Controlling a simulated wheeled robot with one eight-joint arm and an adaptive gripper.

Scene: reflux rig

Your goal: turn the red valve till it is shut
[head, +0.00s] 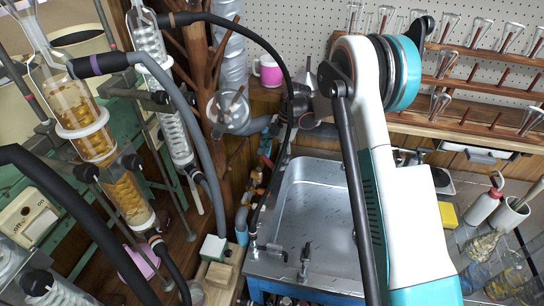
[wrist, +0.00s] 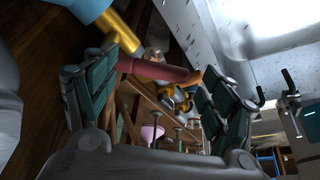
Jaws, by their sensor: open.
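In the wrist view a dark red bar with an orange end, which looks like the red valve's handle (wrist: 152,69), lies across the space between my fingers. My gripper (wrist: 165,58) is open, one finger on each side of the bar. The bar's left end is close to the left finger and its orange end close to the right fingertip. I cannot tell whether either finger touches it. A brass pipe (wrist: 122,34) and a light blue pipe (wrist: 88,10) show above the left finger. In the head view the valve area is small and cluttered, and I cannot make out the handle's angle.
A metal sink (head: 318,210) with small taps (head: 305,258) lies right of the pipes. Glass columns and dark hoses (head: 205,130) crowd the left. A pink mug (head: 268,71) stands behind. A rack (head: 465,85) of glassware is at the back right.

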